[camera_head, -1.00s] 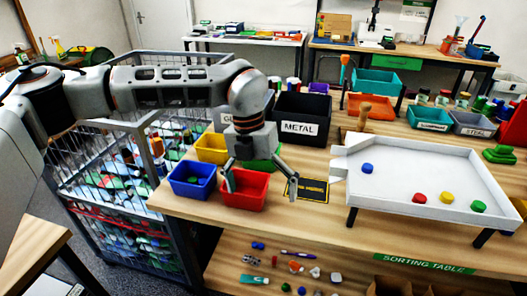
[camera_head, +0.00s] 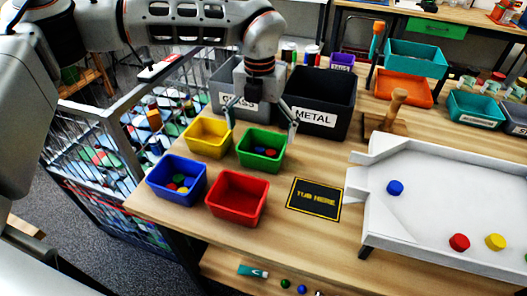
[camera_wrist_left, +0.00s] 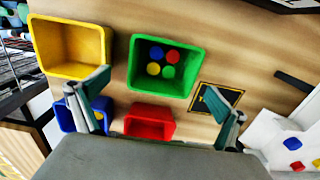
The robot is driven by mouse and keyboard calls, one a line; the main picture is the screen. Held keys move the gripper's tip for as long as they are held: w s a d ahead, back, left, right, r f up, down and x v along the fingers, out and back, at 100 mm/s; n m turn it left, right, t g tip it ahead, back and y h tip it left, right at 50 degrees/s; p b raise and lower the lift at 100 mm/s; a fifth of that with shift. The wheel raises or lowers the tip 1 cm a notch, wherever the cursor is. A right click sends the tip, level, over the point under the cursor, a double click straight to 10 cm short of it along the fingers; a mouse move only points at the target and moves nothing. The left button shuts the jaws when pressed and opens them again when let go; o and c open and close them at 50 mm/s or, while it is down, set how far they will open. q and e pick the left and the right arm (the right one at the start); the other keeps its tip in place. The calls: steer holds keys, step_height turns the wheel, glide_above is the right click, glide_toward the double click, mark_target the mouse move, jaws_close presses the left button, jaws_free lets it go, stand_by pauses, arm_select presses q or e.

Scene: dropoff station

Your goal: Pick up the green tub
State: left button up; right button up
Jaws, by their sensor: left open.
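The green tub (camera_head: 259,163) stands on the table between the yellow tub and the black METAL bin. Several small coloured discs lie in it. It also shows in the left wrist view (camera_wrist_left: 136,72), upper middle, with the discs on its floor. My left gripper (camera_head: 260,127) is open and empty, pointing down above the green tub, one finger towards each side. In the left wrist view its fingers (camera_wrist_left: 142,93) are spread wide, and the tub lies beyond them, apart from both. My right gripper is not in view.
A yellow tub (camera_head: 208,148), a blue tub (camera_head: 160,192) and a red tub (camera_head: 236,218) stand close by. A black TUB HERE mat (camera_head: 315,198) lies bare to the right. The METAL bin (camera_head: 335,90) and a grey GLASS bin (camera_head: 225,72) stand behind. A white tray (camera_head: 420,170) is at right.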

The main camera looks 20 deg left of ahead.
mark_target(263, 144)
arm_select(q)
steer(key=f, duration=0.5)
steer(key=shift+w+d, duration=0.25)
steer(key=shift+w, duration=0.05)
steer(key=c, duration=1.2)
steer(key=shift+r, duration=0.1)
